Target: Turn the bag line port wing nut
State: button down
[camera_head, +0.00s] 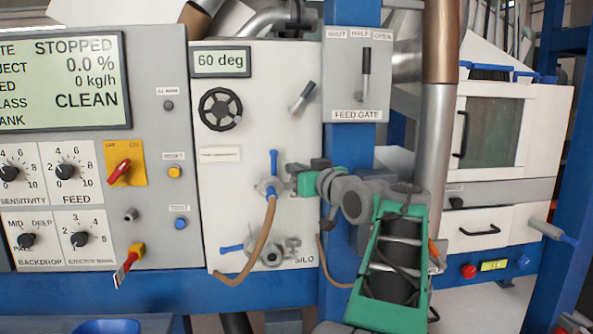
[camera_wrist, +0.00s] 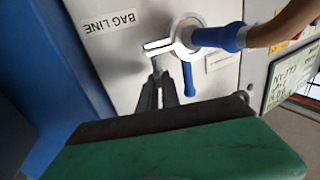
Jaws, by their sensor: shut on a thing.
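The bag line port (camera_head: 270,187) is a pale round fitting with blue parts on the white panel, and a brown hose hangs from it. In the wrist view the port's ring (camera_wrist: 179,31) sits beside the BAG LINE label (camera_wrist: 110,20). The grey wing nut (camera_wrist: 158,45) sticks out from the ring's side. My gripper (camera_wrist: 160,76) is shut on the wing nut with its narrow dark fingertips. In the head view my gripper (camera_head: 289,169) reaches the port from the right. The fingertips partly hide the wing nut.
The brown hose (camera_head: 266,225) curves down below the port. A second fitting with a blue lever (camera_head: 232,249) is lower on the panel. A handwheel (camera_head: 220,109) and the feed gate lever (camera_head: 366,67) are above. A blue post stands behind my arm.

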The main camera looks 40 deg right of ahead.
dwell(0.3)
jog(key=n+y+p, duration=0.1)
jog(key=y, duration=0.1)
jog(key=n+y+p, duration=0.2)
jog(key=shift+d+y, duration=0.2)
jog(key=shift+y, duration=0.1)
jog(key=c, duration=1.6)
grip_release()
jog(key=shift+o, duration=0.2)
jog(key=shift+s, duration=0.1)
